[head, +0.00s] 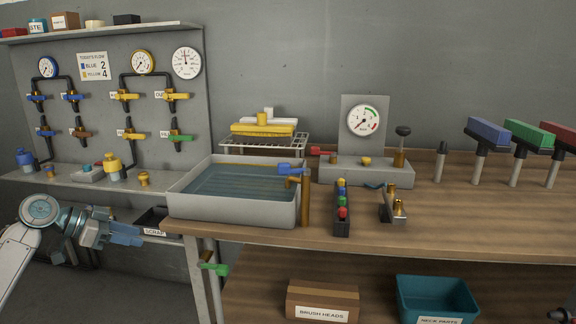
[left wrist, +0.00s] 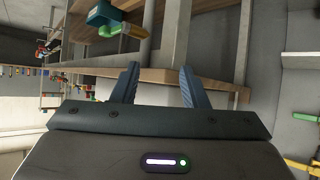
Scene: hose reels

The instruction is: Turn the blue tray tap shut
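The blue tray tap (head: 290,169) has a blue lever on a brass post (head: 305,203) at the right front corner of the grey water tray (head: 240,212). The lever points left, over the tray's rim. The tray holds water. My left gripper (head: 135,235) is low at the left in the head view, below the wall shelf and left of the tray, well apart from the tap. In the left wrist view its two fingers (left wrist: 158,75) stand apart with nothing between them. The tap is not clearly visible in the left wrist view.
A green-handled valve (head: 214,268) hangs under the bench's left end. A rack of coloured knobs (head: 341,210) stands right of the tap post. A gauge stand (head: 364,135) and a red lever (head: 322,151) are behind. The teal bin (head: 437,300) sits below the bench (head: 470,222).

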